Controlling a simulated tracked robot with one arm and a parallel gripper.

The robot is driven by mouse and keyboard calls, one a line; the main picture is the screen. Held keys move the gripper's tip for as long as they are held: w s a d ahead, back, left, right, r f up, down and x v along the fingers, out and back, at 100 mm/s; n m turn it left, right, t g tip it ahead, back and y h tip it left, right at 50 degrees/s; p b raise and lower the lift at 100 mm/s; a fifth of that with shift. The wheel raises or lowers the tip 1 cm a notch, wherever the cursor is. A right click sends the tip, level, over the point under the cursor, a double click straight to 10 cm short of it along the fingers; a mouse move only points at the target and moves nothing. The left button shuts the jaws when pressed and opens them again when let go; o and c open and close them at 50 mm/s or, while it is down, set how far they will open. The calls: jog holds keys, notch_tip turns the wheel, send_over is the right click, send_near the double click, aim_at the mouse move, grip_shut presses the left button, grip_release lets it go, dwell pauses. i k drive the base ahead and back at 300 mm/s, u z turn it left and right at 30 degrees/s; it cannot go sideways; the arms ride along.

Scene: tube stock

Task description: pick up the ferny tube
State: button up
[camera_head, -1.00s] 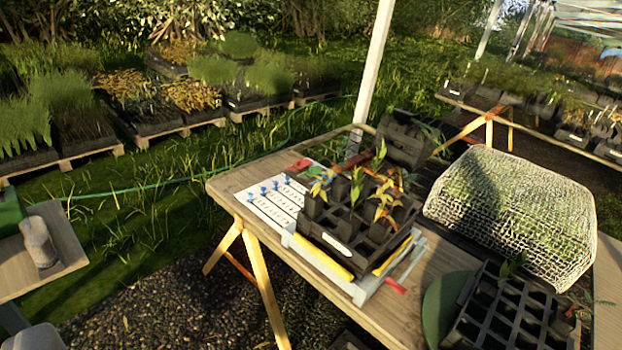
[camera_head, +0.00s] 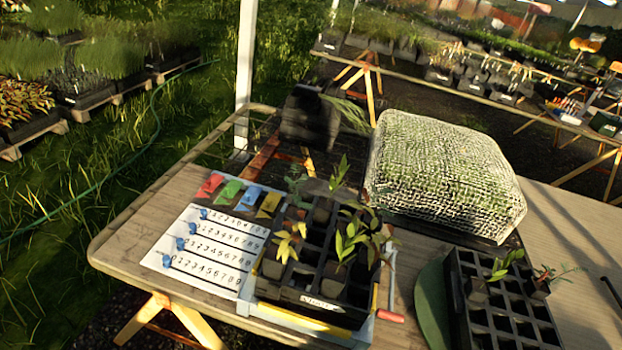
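A black tube tray (camera_head: 318,302) with a white label stands on the wooden table, holding several dark tubes with seedlings. One has yellow leaves (camera_head: 289,243), and others have broad green leaves (camera_head: 350,240). A fine-leaved, feathery seedling (camera_head: 296,184) shows at that tray's back left.
A white board (camera_head: 207,250) with numbered sliders and coloured tags lies left of the middle tray. A net-covered mound (camera_head: 445,175) stands behind the trays. A green disc (camera_head: 433,305) lies between the trays. Bare tabletop shows at right.

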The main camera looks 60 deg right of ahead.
aim_at(290, 214)
jog(key=z, duration=0.6)
jog(key=i, duration=0.95)
jog(key=z, duration=0.75)
jog(key=k, duration=0.65)
jog(key=z, duration=0.15)
jog(key=i, duration=0.75)
jog(key=u, duration=0.05)
